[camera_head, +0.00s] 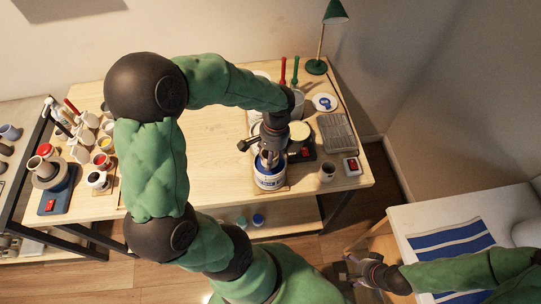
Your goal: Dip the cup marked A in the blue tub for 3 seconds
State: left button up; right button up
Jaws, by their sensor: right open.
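The blue tub (270,182), with a blue and white band, stands near the front edge of the wooden table. My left gripper (268,160) points down into the mouth of the tub. Its fingertips are partly hidden by the rim, so I cannot tell whether they hold anything. No letter A is readable on any cup. A small brownish cup (327,172) stands to the right of the tub, apart from it. My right gripper (352,271) is open and empty at the lower right, off the table and over the floor.
A green lamp (335,12) stands behind. Paint pots crowd the left end. The table middle is clear.

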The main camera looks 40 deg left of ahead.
pick_arm(q)
jog(key=shift+r+p, duration=1.55)
jog(key=shift+r, duration=0.65)
jog(key=shift+d, duration=0.1)
